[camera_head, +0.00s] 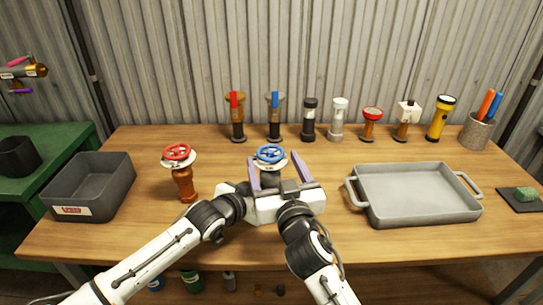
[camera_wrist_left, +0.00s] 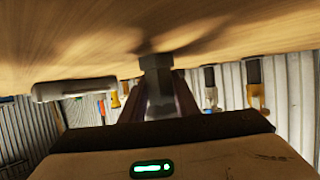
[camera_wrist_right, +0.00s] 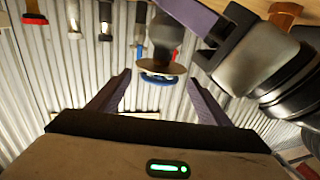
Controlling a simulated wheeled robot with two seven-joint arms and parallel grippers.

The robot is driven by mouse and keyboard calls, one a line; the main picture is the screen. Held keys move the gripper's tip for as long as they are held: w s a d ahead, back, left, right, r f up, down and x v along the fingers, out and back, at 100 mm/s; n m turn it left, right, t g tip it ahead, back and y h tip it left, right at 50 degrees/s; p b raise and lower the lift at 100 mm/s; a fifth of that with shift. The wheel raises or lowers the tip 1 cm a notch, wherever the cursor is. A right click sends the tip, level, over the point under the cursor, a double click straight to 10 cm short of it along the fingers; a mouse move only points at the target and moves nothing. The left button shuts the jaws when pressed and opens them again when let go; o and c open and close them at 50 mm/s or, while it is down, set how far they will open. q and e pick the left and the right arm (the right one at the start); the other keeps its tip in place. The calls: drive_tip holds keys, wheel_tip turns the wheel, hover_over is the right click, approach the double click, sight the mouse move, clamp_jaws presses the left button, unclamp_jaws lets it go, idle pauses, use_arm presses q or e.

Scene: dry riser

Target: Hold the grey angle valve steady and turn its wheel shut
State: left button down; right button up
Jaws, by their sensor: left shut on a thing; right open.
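The grey angle valve, topped by a blue wheel (camera_head: 271,154) over a pale disc, stands upright near the middle of the table. My left gripper is shut on its grey body (camera_wrist_left: 158,88); in the head view my right gripper largely hides that hold. My right gripper (camera_head: 277,168) is open, with its purple fingers to either side of the valve. In the right wrist view the blue wheel (camera_wrist_right: 158,79) appears upside down between the open fingertips (camera_wrist_right: 159,76), with no clear contact. My left gripper's purple finger (camera_wrist_right: 192,14) shows at the valve body there.
An orange-brown valve with a red wheel (camera_head: 178,152) stands to the left, beside a dark bin (camera_head: 112,190). A grey tray (camera_head: 415,215) lies to the right. Several valves, flashlights and a tool cup (camera_head: 476,131) line the back edge. Bare wood (camera_head: 330,160) lies between valve and tray.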

drive_tip(key=shift+v, duration=1.8)
drive_tip(key=n+g+y, duration=0.3)
drive_tip(key=n+y, duration=0.1)
drive_tip(key=y, duration=0.2)
approach(262, 146)
drive_tip(key=x, duration=0.7)
drive_tip(key=shift+w+f, duration=0.2)
drive_tip(key=shift+w, duration=0.05)
drive_tip(key=shift+c, duration=0.2)
